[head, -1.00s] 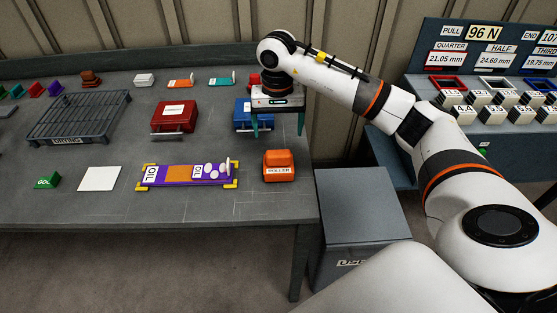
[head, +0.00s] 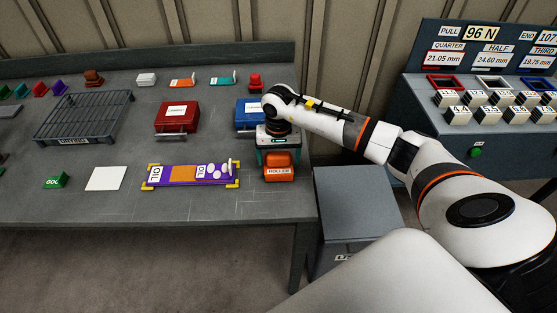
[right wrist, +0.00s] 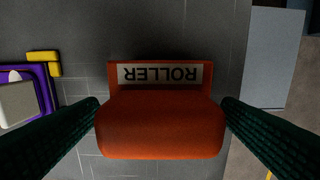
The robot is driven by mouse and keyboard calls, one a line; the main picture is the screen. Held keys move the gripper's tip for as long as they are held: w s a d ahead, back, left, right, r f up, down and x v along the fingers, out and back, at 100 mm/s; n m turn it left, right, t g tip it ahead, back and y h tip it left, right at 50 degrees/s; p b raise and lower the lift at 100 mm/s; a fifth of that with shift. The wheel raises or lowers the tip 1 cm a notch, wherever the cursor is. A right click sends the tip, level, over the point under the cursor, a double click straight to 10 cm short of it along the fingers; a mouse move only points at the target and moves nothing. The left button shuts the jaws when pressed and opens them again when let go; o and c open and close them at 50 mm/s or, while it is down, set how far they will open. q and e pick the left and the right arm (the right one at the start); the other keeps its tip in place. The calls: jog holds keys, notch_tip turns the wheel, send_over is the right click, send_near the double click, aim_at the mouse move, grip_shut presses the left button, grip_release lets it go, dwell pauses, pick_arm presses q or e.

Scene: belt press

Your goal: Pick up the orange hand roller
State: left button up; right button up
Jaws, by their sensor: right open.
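The orange hand roller (head: 279,165) stands on the grey bench near its right front corner, with a white "ROLLER" label facing front. It also fills the middle of the right wrist view (right wrist: 160,125), where its label reads upside down. My right gripper (head: 278,157) is over the roller and just behind its label. In the right wrist view its two dark green fingers (right wrist: 160,115) are open, one at each side of the roller's upper part. A small gap or light contact at the sides cannot be told apart. My left gripper is in neither view.
A purple board (head: 184,174) with yellow corners lies left of the roller. A blue case (head: 247,112) and a red case (head: 177,117) stand behind. The bench's right edge is close to the roller, with a grey bin (head: 355,205) beyond it.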

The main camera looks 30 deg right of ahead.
jog(key=shift+c, duration=0.4)
jog(key=c, duration=1.2)
jog(key=shift+r, duration=0.1)
